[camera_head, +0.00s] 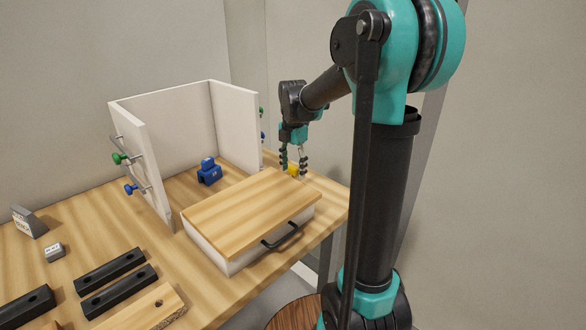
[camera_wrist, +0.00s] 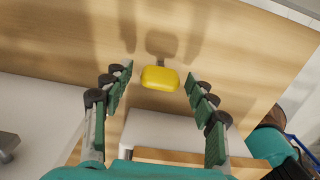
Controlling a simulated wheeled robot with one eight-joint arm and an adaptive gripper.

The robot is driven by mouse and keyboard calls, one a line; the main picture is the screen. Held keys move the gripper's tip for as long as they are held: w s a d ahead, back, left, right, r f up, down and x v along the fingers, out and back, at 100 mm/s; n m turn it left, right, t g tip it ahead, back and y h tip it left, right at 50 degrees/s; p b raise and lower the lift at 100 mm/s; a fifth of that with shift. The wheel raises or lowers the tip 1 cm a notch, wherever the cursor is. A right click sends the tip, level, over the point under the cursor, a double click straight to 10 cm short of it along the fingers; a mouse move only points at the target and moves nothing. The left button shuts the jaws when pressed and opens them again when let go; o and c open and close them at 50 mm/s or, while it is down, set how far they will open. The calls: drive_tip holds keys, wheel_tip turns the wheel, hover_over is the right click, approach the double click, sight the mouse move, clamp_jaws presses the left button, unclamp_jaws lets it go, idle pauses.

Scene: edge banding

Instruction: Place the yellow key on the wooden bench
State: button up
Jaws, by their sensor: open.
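The yellow key (camera_head: 293,169) is at the far right part of the wooden bench (camera_head: 330,204), behind the wood-topped white box. In the wrist view the yellow key (camera_wrist: 160,78) shows as a rounded yellow block, with a grey shadow shape above it on the bench surface (camera_wrist: 60,40). My gripper (camera_head: 292,162) points down over it. In the wrist view my gripper (camera_wrist: 159,76) is open, with one finger on each side of the key and visible gaps on both sides. I cannot tell whether the key touches the bench.
The white box with a wooden top (camera_head: 250,203) and black handle stands close in front of the gripper. White upright panels (camera_head: 140,160) with coloured knobs stand left and behind. A blue clamp-like part (camera_head: 209,172) sits between them. Black bars (camera_head: 110,268) lie at front left.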

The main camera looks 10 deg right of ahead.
sight(293, 166)
wheel_tip(293, 166, up, 12)
drive_tip(key=shift+r, duration=0.15)
idle(0.3)
